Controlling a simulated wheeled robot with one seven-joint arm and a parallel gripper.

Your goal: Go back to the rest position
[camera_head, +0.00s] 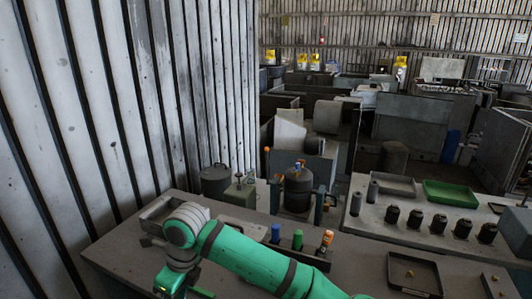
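My green arm reaches from the bottom edge up and left over the grey table (130,262) to a grey joint. From there it bends down, and a green part of it meets the bottom edge at the lower left. My gripper's fingers do not show, so I cannot see whether they hold anything. Blue, green and orange-topped cylinders stand in a row at the table's back edge, just behind my arm: the blue one (276,234), the green one (297,240) and the orange-topped one (325,243).
A dark shallow tray (397,287) lies on the table right of my arm. Behind, a second table (362,222) bears several dark cylinders and a green tray (450,193). A ribbed metal wall (120,100) rises close on the left. A dark tank (298,186) stands behind the table.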

